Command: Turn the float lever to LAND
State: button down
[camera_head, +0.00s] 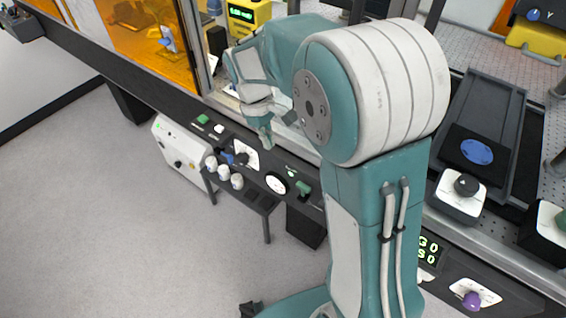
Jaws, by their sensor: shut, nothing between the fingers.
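No label reading LAND or FLOAT can be read in the head view, so I cannot be sure which control is the float lever. A green lever-like handle (303,187) sits on the dark front rail, right of a round white gauge (277,183) and below a small green light (291,172). My gripper (266,143) is shut and empty, pointing down over the rail. It is up and left of the green handle, apart from it in the picture, close to a black knob on a white plate (242,157). My arm hides part of the rail to the right.
White-capped bottles (224,172) stand in a small rack below the rail. A purple knob (471,300) is at lower right. A dark tray with a blue disc (477,151) lies on the perforated table at right. The grey floor (120,230) in front is clear.

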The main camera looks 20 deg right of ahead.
aim_at(304, 193)
jog(key=x, duration=0.9)
jog(key=shift+s+d+f, duration=0.1)
jog(key=shift+d+f, duration=0.05)
jog(key=shift+d, duration=0.1)
jog(key=s+d, duration=0.1)
jog(key=s, duration=0.1)
jog(key=shift+s+d, duration=0.3)
jog(key=shift+d, duration=0.1)
jog(key=shift+s+d+f, duration=0.1)
jog(key=shift+s+d, duration=0.15)
jog(key=shift+s, duration=0.1)
